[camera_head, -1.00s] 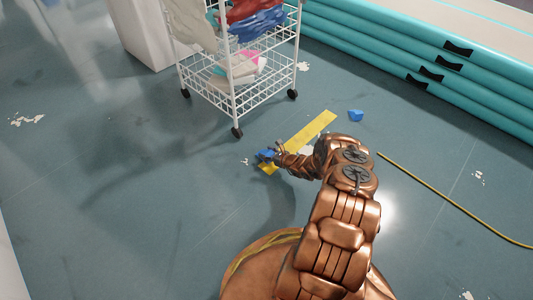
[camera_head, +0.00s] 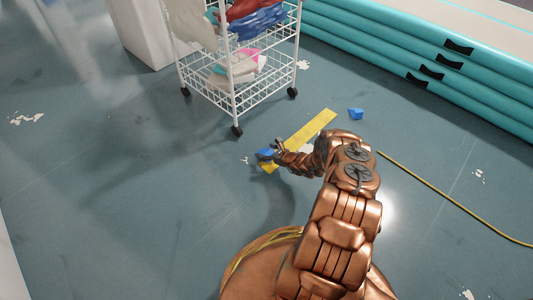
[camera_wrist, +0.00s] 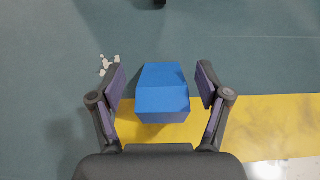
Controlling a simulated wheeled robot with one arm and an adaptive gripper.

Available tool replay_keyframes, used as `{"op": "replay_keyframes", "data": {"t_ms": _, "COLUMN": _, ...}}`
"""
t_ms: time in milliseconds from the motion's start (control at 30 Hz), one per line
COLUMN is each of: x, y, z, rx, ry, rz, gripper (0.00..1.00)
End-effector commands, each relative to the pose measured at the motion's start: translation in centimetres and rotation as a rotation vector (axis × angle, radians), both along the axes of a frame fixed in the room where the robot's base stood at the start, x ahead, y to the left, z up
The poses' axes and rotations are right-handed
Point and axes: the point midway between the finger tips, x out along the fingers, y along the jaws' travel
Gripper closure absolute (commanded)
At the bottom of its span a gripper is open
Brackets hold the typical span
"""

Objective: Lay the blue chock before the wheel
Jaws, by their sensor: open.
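A blue chock (camera_wrist: 162,95) sits between the two open fingers of my gripper (camera_wrist: 161,88) in the wrist view, with a gap on each side. It lies at the edge of the yellow floor strip, partly over it. In the head view this chock (camera_head: 265,153) shows beside my gripper (camera_head: 273,150), at the strip's near end. The cart's nearest caster wheel (camera_head: 237,131) stands up and to the left of it. A dark piece (camera_wrist: 160,3), likely that wheel, shows at the top of the wrist view.
A second blue block (camera_head: 356,113) lies on the floor beyond the yellow strip (camera_head: 310,128). The white wire cart (camera_head: 236,100) holds folded cloths. Teal inflatable tracks (camera_head: 430,70) are stacked at the upper right. A yellow cord (camera_head: 450,198) lies at right.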

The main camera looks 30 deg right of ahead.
Motion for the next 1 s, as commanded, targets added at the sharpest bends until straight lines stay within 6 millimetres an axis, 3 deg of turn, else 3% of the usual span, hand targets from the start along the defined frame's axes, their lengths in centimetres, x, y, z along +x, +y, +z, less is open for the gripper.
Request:
{"op": "replay_keyframes", "data": {"t_ms": 633, "x": -9.0, "y": -2.3, "z": 4.0, "rx": -0.002, "ry": 0.001, "rz": -0.004, "gripper": 0.24}}
{"op": "replay_keyframes", "data": {"t_ms": 867, "x": -10.6, "y": -2.6, "z": 4.6, "rx": -0.002, "ry": 0.0, "rz": -0.001, "gripper": 0.24}}
{"op": "replay_keyframes", "data": {"t_ms": 1000, "x": -10.1, "y": -2.0, "z": 5.8, "rx": -0.011, "ry": -0.01, "rz": 0.032, "gripper": 0.24}}
